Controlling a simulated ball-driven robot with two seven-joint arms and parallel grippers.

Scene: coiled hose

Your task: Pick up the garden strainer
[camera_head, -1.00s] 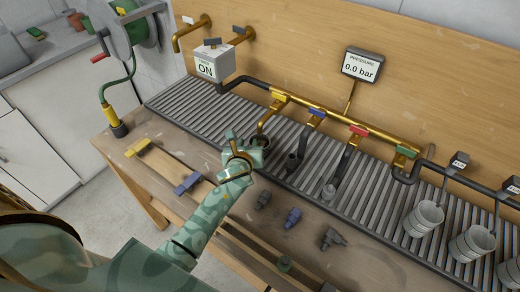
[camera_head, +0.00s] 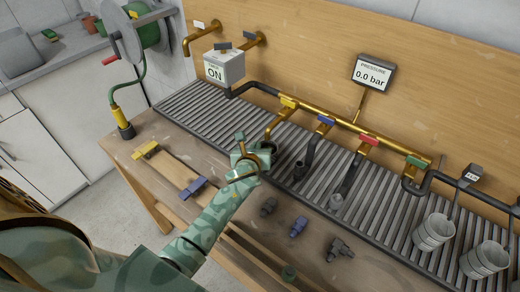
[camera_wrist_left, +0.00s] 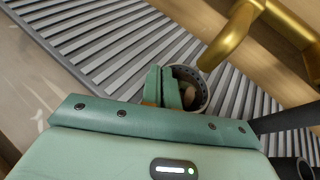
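The garden strainer (camera_wrist_left: 204,92) is a small grey cup with a ring of holes, below the brass spout in the left wrist view. Something pale shows inside it. My left gripper (camera_wrist_left: 163,86) is at its near left rim, with its two green fingers almost together. One finger is inside the cup and the other outside, and the rim appears pinched between them. In the head view my left gripper (camera_head: 250,157) is under the first tap of the brass manifold (camera_head: 330,123) and mostly hides the strainer. My right gripper is not in view.
The slatted grey drain (camera_head: 200,107) runs along the wooden backboard. Dark hose ends (camera_head: 303,165) stand right of my gripper. Loose fittings (camera_head: 298,227) lie on the bench in front. A white timer box (camera_head: 224,66) stands behind left.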

